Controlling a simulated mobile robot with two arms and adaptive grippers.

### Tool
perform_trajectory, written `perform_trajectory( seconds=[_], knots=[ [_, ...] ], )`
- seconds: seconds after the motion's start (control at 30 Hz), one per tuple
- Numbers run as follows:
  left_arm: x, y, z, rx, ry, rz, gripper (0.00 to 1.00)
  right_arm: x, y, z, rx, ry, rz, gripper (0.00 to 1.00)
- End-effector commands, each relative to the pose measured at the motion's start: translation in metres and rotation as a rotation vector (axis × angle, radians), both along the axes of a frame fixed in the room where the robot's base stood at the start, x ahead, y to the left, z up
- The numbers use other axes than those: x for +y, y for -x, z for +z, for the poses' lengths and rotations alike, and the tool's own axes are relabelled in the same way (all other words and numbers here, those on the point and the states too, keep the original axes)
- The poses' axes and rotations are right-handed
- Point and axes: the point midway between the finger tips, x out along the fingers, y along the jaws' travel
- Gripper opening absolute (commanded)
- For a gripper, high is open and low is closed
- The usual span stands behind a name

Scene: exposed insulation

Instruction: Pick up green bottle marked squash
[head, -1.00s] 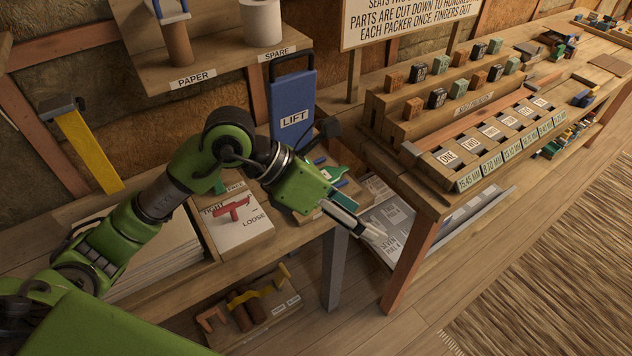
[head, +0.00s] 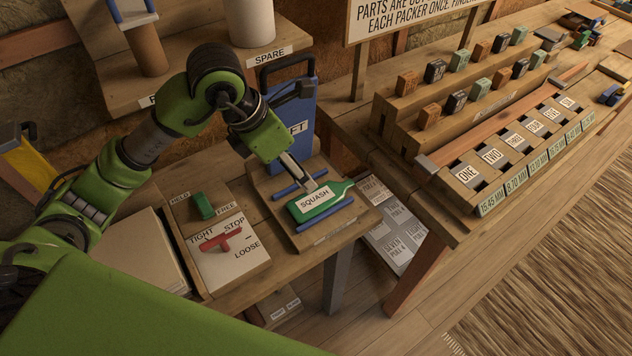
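The green bottle marked SQUASH (head: 326,207) lies on its side on a wooden board (head: 262,182) at the right end of the low bench. Its neck points to the upper right, and its white label faces up. It lies between two blue bars (head: 325,215). My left gripper (head: 312,186) comes down from the upper left, with its fingertips over or at the bottle's upper edge near the label. I cannot tell whether the fingers touch the bottle, and the gap between them is not clear. My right gripper is not in view.
A blue LIFT panel (head: 303,105) stands behind the board, close to my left gripper. A red TIGHT/LOOSE handle (head: 221,239) and a green HELD/FREE block (head: 203,206) are left of the bottle. A longer bench (head: 409,203) with numbered slots stands to the right.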

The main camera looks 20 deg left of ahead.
Motion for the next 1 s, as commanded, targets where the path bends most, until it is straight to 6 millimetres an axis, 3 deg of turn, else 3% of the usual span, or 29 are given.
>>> perform_trajectory(
  seconds=[0.17,0.47,0.67,0.83,1.0],
  knots=[
    [-0.007,-0.005,-0.023,0.009,0.002,-0.001,0.65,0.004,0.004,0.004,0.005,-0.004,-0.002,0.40],
    [-0.020,-0.022,-0.071,0.004,0.004,0.000,0.65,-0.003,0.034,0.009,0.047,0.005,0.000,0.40],
    [-0.023,-0.026,-0.082,0.003,0.002,-0.002,0.65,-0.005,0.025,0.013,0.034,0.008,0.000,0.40],
    [-0.033,-0.034,-0.103,0.007,0.004,-0.001,0.65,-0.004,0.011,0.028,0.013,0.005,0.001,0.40],
    [-0.037,-0.040,-0.123,0.003,0.002,0.000,0.65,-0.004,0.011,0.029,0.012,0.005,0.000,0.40]
  ],
)
